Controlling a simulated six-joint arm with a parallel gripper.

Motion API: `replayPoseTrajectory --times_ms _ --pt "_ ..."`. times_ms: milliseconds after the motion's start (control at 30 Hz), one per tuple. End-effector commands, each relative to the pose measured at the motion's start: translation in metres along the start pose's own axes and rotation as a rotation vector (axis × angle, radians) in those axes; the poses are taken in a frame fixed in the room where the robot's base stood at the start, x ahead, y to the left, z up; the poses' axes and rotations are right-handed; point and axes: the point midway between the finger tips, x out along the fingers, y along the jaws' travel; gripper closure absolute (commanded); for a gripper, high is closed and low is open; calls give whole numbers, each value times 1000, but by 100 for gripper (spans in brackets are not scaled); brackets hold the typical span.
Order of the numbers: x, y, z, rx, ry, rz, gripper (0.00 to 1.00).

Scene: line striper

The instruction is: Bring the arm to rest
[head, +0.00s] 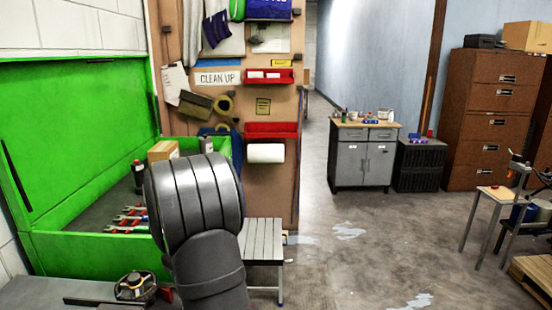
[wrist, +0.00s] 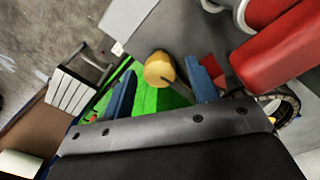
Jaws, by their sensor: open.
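My gripper (wrist: 161,70) shows in the wrist view as two blue fingers set wide apart, so it is open. A round yellow end of some object (wrist: 158,68) shows in the gap between the fingers, and neither finger visibly touches it. I cannot tell how far beyond the fingers it is. In the head view my grey arm rises in the foreground, in front of the green bin; the gripper itself cannot be made out there.
The green bin (head: 75,258) holds red-handled tools (head: 128,220), a dark bottle (head: 138,176) and a cardboard box (head: 162,151). A grey slatted stool (head: 262,240) stands right of my arm. A round black device (head: 135,286) lies on the front bench. Open floor (head: 380,240) lies to the right.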

Motion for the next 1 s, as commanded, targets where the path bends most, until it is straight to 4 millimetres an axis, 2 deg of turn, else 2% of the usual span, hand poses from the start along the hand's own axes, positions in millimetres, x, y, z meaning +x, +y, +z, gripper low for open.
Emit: replayPoseTrajectory --times_ms 167,700,833,1000 --pt "0 0 0 -139 4 0 46" --pt "-108 0 0 -145 7 1 46" --pt "-129 0 0 -145 7 1 46" --pt "-144 0 0 -145 5 0 46"
